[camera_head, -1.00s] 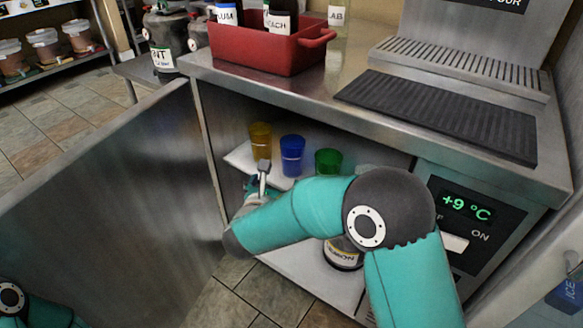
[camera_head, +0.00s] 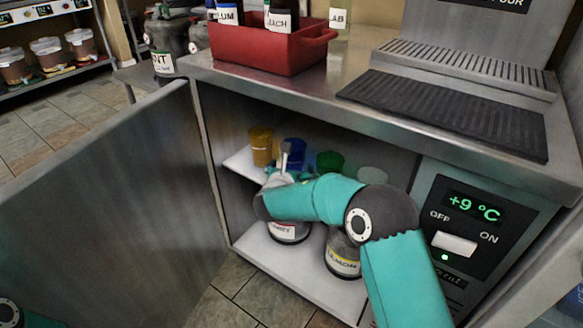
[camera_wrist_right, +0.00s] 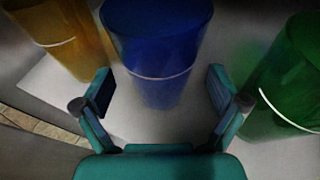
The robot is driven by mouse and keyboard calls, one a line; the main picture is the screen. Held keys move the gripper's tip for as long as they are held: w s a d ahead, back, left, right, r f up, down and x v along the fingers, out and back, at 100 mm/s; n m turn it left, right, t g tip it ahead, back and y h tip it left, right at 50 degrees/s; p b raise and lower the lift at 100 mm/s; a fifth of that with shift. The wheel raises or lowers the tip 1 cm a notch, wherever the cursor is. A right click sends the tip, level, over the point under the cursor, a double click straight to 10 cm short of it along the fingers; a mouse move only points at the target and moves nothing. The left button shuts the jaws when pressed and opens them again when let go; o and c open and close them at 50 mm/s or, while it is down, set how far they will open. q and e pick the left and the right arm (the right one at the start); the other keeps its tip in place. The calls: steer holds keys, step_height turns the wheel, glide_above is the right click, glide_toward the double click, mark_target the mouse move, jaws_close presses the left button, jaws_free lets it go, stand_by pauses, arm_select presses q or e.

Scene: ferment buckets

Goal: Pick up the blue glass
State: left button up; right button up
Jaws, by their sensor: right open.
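The blue glass (camera_head: 295,150) stands upright on the white shelf inside the open cabinet, between a yellow glass (camera_head: 261,146) and a green glass (camera_head: 330,163). In the head view my right gripper (camera_head: 286,165) is in front of the blue glass and hides its lower part. In the right wrist view the right gripper (camera_wrist_right: 160,92) is open, and the blue glass (camera_wrist_right: 155,50) stands just ahead, centred between its fingers. I cannot tell whether a finger touches it. My left gripper is out of view; only a bit of my left arm shows at the lower left.
The yellow glass (camera_wrist_right: 62,35) is close on the left and the green glass (camera_wrist_right: 290,85) close on the right. The open cabinet door (camera_head: 110,200) stands left. Labelled jars (camera_head: 343,255) are on the lower shelf. A red crate (camera_head: 270,50) stands on the counter above.

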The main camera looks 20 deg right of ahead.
steer(key=shift+x, duration=1.15)
steer(key=c, duration=1.4)
